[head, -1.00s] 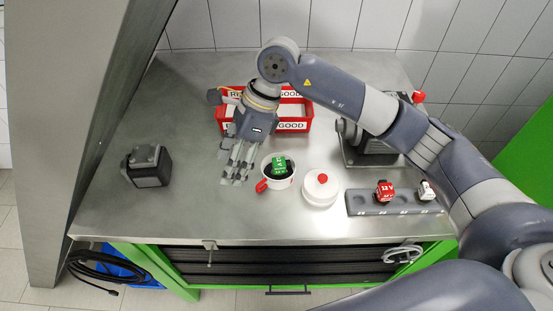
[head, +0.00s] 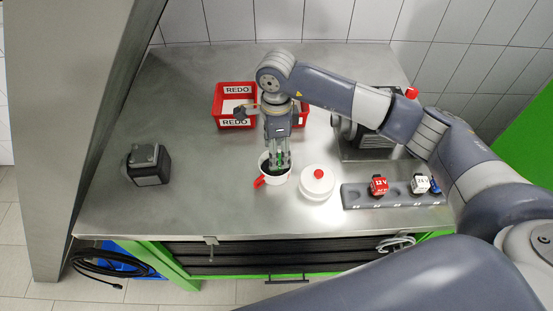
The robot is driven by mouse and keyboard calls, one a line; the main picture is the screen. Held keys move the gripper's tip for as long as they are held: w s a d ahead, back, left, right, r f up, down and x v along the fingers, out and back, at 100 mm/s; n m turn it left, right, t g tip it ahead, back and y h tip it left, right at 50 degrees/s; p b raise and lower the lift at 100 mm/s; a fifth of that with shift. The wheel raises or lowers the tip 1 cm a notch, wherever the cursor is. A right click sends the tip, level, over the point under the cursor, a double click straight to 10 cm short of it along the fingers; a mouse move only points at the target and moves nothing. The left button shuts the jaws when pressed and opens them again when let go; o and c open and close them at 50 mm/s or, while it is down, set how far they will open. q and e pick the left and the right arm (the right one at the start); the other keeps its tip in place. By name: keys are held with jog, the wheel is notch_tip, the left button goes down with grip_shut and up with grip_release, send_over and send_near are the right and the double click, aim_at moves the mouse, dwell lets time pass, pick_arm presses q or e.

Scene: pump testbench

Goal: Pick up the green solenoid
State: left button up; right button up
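The green solenoid (head: 279,158) is in the white mug with a red handle (head: 264,176). It is mostly hidden by the fingers, with slivers of green showing between them. My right gripper (head: 280,164) points down over the mug, its fingertips at the mug's opening around the solenoid. Whether the fingers are closed on it is too small to tell. My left gripper is not in view.
A grey rack (head: 355,197) holds red, white and blue solenoids. Red bins (head: 222,104) are behind my gripper. A dark pump part (head: 148,166) stands left; the table between is clear.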

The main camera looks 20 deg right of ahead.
jog(key=shift+f+p, duration=0.35)
jog(key=shift+f, duration=1.15)
jog(key=shift+c, duration=0.6)
jog(key=c, duration=0.9)
jog(key=shift+o, duration=0.2)
jog(key=shift+r, duration=0.1)
